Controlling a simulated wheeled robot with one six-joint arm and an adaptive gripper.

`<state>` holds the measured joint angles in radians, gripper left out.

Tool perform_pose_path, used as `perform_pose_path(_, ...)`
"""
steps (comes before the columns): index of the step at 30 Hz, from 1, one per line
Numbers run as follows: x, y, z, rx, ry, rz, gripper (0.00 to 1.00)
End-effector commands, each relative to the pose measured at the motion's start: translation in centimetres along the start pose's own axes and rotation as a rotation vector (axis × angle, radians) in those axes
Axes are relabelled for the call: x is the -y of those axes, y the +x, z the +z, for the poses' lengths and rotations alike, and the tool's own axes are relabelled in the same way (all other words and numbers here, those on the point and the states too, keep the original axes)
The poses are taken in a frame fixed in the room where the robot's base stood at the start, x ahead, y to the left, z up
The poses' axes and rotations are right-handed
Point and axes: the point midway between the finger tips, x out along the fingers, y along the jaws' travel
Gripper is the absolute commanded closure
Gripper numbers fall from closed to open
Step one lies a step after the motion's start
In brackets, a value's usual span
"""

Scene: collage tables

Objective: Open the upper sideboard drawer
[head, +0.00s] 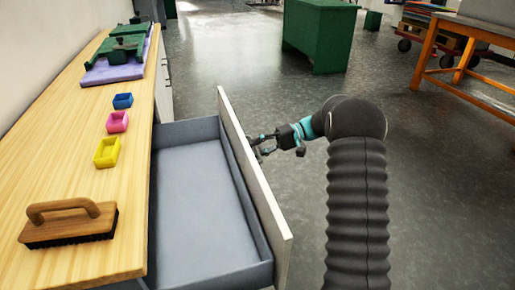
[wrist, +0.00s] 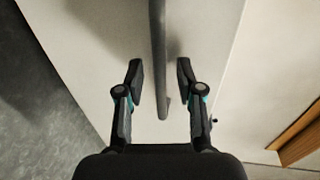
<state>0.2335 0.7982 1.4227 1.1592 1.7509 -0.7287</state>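The upper drawer (head: 198,205) of the wooden-topped sideboard (head: 60,140) stands pulled far out, and its grey inside is empty. Its white front panel (head: 262,195) faces right, and the panel also fills much of the wrist view (wrist: 90,60). My gripper (head: 264,147) is at the outer side of this panel. In the wrist view, a dark bar handle (wrist: 158,45) runs between the two fingers of my gripper (wrist: 160,82). The fingers are spread, with a visible gap to the bar on each side. The handle is hidden in the head view.
On the sideboard top are a wooden brush (head: 70,222), a yellow box (head: 107,152), a pink box (head: 117,122), a blue box (head: 122,101) and green items on a purple mat (head: 110,72). A green cabinet (head: 318,35) and an orange-framed table (head: 440,50) stand beyond clear floor.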

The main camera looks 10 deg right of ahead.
Motion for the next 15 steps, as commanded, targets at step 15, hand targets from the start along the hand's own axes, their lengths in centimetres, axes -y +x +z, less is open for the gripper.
perform_pose_path(15, -0.1, -9.3, -0.1, -0.005, 0.000, 0.000, 0.63)
